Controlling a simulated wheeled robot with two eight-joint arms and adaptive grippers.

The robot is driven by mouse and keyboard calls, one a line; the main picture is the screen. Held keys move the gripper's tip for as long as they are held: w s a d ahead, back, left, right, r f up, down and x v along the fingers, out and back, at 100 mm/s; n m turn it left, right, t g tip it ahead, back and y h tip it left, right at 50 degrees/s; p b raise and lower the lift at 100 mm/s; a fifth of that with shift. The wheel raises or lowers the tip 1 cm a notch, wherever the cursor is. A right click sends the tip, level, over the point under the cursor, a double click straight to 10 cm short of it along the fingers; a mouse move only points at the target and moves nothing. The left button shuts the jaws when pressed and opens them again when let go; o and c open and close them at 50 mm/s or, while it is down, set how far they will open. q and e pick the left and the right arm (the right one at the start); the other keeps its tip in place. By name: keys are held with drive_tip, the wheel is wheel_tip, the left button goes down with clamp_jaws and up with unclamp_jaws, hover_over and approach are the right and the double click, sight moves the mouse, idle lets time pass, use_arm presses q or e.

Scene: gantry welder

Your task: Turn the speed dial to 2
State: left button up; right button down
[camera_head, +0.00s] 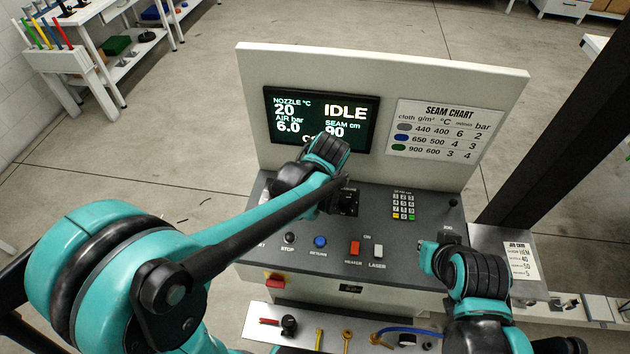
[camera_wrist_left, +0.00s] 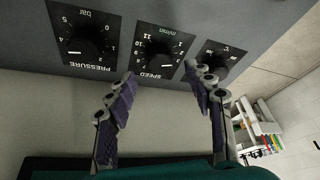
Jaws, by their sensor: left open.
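The speed dial (camera_wrist_left: 158,54) is a round black knob on a dark plate in the left wrist view, which shows the labels upside down or tilted. A small white mark shows near its lower edge; the exact setting is too small to read surely. My left gripper (camera_wrist_left: 162,73) is open, its two fingertips apart on either side below the dial, with no clear contact. In the head view, my left arm hides most of the dials and the left gripper's fingers. My right gripper (camera_head: 430,258) is over the right side of the console; its fingers cannot be made out clearly.
The pressure dial (camera_wrist_left: 85,44) and the °C dial (camera_wrist_left: 208,62) flank the speed dial closely. The screen (camera_head: 345,109) reads IDLE, and a seam chart (camera_head: 446,130) is beside it. A keypad (camera_head: 404,205), red button (camera_head: 354,247) and blue button (camera_head: 320,241) are on the console.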

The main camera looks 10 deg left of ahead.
use_arm(q)
drive_tip(key=v, duration=0.8)
drive_tip(key=s+a+f+m+t+b, duration=0.1)
drive_tip(key=s+a+f+m, duration=0.1)
drive_tip(key=s+a, duration=0.1)
drive_tip(key=s+a+f+m+t+h+b, duration=0.1)
drive_tip(key=s+a+m, duration=0.1)
drive_tip(key=s, duration=0.4)
drive_tip(key=s+a+f+m+t+h+b, duration=0.1)
drive_tip(key=s+a+f+m+b, duration=0.1)
drive_tip(key=s+a, duration=0.2)
drive_tip(key=shift+s+a+f, duration=0.25)
drive_tip(key=shift+a+f, duration=0.05)
drive_tip(key=shift+a, duration=0.1)
use_arm(e)
wheel_tip(320, 180, down, 4)
drive_tip(key=shift+s+r, duration=0.1)
